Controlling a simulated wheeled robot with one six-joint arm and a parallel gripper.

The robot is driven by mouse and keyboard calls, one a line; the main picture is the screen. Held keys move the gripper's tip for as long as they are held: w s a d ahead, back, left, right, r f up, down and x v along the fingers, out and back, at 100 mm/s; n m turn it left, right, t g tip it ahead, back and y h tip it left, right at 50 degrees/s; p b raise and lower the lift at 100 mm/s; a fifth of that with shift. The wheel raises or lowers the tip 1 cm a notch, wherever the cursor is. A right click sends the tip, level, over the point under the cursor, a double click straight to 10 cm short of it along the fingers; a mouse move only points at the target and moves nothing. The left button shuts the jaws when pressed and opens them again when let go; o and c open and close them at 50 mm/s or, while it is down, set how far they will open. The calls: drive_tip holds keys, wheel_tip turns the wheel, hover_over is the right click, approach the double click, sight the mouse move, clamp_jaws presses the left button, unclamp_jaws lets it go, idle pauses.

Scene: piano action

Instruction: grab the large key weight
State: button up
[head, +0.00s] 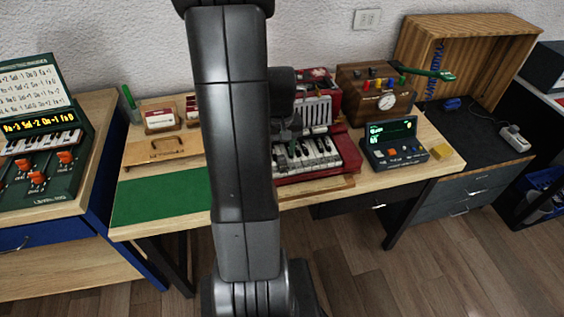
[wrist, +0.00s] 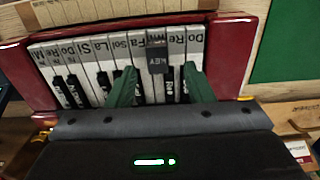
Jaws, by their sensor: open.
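A dark grey block with a "KEY" label, which looks like the key weight (wrist: 157,58), lies on the white keys near the "Fa" key in the wrist view. Whether it is the large one I cannot tell. My gripper (wrist: 160,68) is open above the keyboard, its green fingers apart on either side of the block and not visibly touching it. In the head view, my gripper (head: 290,145) is over the red piano keyboard (head: 338,167); the weight cannot be made out there.
The red piano frame (wrist: 229,55) borders the keys. On the table, a green mat (head: 160,198) lies left, a wooden board (head: 163,150) behind it. A wooden box with a gauge (head: 362,100) and a dark console (head: 394,148) stand right of the piano.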

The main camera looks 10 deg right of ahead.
sight(281, 157)
wheel_tip(281, 157, down, 3)
drive_tip(key=shift+d+f, duration=0.1)
drive_tip(key=shift+f, duration=0.05)
